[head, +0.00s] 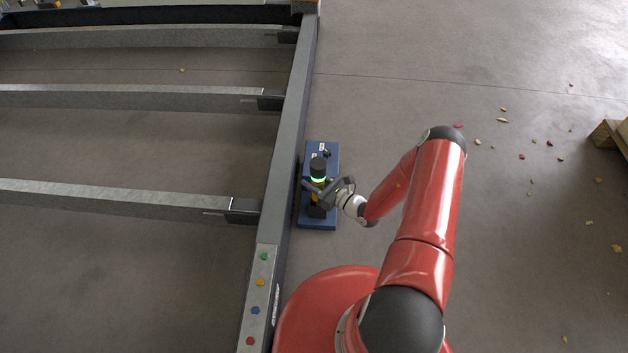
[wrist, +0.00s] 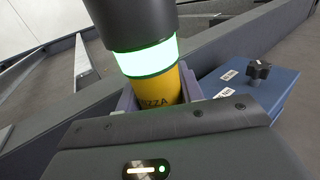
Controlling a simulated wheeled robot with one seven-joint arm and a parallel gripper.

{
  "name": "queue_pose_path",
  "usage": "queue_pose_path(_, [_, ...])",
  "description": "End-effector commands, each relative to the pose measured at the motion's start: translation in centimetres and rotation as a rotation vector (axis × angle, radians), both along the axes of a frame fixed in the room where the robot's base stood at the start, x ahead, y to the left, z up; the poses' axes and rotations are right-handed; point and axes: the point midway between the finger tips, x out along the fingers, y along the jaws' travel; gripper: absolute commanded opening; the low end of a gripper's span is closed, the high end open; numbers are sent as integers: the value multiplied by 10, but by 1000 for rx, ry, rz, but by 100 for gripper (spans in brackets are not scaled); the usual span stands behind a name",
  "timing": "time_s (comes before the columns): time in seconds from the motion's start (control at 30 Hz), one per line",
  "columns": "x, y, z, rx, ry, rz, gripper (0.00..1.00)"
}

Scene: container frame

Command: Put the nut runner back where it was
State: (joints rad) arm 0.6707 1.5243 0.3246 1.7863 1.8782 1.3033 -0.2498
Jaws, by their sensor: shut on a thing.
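The nut runner (head: 318,167) has a black top, a lit green ring and a yellow body. It stands roughly upright in front of the frame's side rail. In the wrist view the nut runner (wrist: 148,58) fills the upper middle, with lettering on its yellow body. My gripper (head: 322,189) is shut on the yellow body, below the green ring; its fingers also show in the wrist view (wrist: 160,92). A blue box (head: 331,156) lies on the floor under and behind the tool. The tool's lower end is hidden in the wrist view, and I cannot tell whether it touches the box.
The steel side rail (head: 286,140) runs close along the left of the box, with crossbeams (head: 130,97) beyond it. A black knob (wrist: 259,70) stands on the box. A wooden pallet (head: 612,136) is at the far right. The floor right of my arm is open, with small scattered debris.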

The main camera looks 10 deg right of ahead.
Motion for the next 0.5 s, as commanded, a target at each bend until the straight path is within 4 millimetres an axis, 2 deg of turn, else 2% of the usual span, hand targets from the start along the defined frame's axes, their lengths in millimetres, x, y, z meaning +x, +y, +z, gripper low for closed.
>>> queue_pose_path(0.17, [1, 0, -3, 2, -4, 0, 0])
queue_pose_path(0.2, [0, 0, -3, 0, 0, 0, 41])
queue_pose_path(0.33, [0, 0, -3, 0, 0, 0, 58])
queue_pose_path(0.5, [0, 0, -3, 0, 0, 0, 59])
